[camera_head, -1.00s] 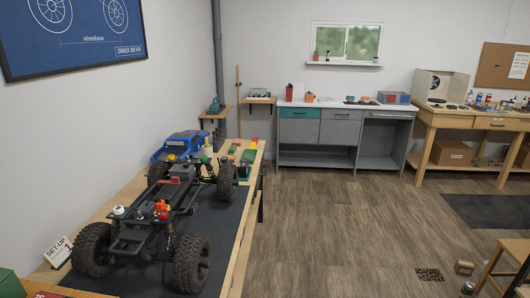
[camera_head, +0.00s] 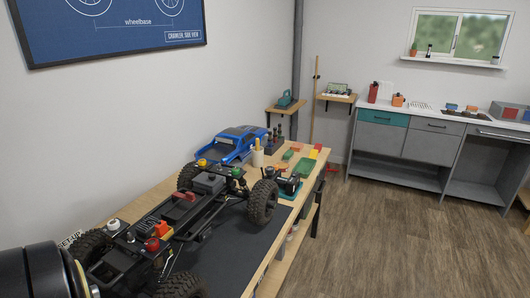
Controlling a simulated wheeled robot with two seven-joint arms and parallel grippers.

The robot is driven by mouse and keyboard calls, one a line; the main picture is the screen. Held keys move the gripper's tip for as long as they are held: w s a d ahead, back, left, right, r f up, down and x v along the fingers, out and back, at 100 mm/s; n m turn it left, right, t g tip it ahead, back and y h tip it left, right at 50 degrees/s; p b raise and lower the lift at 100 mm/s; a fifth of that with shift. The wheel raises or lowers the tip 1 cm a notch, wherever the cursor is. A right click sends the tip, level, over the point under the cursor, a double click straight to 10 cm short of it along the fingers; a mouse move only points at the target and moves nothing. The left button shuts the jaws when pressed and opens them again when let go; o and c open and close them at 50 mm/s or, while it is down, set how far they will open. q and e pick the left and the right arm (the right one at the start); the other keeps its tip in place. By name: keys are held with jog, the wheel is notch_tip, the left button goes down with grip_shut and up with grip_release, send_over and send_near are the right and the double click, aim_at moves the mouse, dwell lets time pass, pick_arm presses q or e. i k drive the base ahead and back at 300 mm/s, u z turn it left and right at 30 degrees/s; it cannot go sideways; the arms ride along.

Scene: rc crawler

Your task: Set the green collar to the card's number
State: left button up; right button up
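The crawler chassis (camera_head: 185,217) stands on a dark mat on the long wooden bench at the left. A small green collar (camera_head: 237,172) sits on top of its far right shock, with a yellow collar (camera_head: 202,163) to its left. A red collar (camera_head: 152,245) and a white one (camera_head: 113,226) sit at the near end. The white set-up card (camera_head: 68,241) is mostly hidden behind a black arm link, which seems mine, at the lower left; its number does not show now. Neither gripper is in view.
A blue truck body (camera_head: 232,143) lies at the bench's far left against the wall. Beyond the chassis are a green tray (camera_head: 304,168) and small coloured blocks. The grey cabinet (camera_head: 432,145) stands at the back right. The wooden floor (camera_head: 400,235) right of the bench is clear.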

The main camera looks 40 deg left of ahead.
aim_at(235, 172)
jog(key=i, duration=2.25)
jog(key=u, duration=4.1)
jog(key=i, duration=0.5)
jog(key=z, duration=0.05)
